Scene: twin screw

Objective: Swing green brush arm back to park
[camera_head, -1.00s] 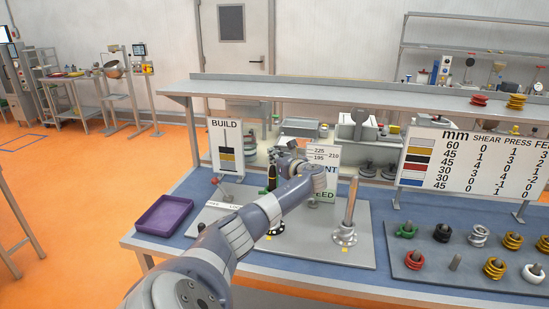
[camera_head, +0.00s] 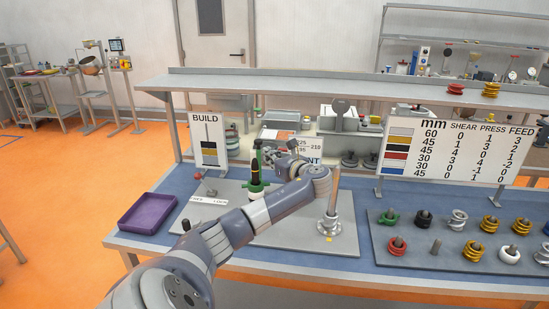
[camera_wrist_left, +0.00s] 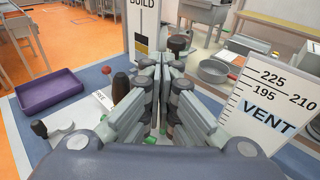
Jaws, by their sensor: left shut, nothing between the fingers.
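More green shows at the post's base. My left gripper (camera_head: 271,156) is just right of the post, at about the height of its upper part. In the left wrist view its fingers (camera_wrist_left: 165,62) are shut together with nothing between them. Small green bits (camera_wrist_left: 149,140) show below and behind the fingers, which hide most of the post. I cannot tell whether fingers and green arm touch. My right gripper is not in view.
A purple tray (camera_head: 148,216) lies left of the grey board (camera_head: 285,236). A BUILD sign (camera_head: 209,140) and a VENT sign (camera_wrist_left: 265,105) stand behind. Several coloured rings sit on another board.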

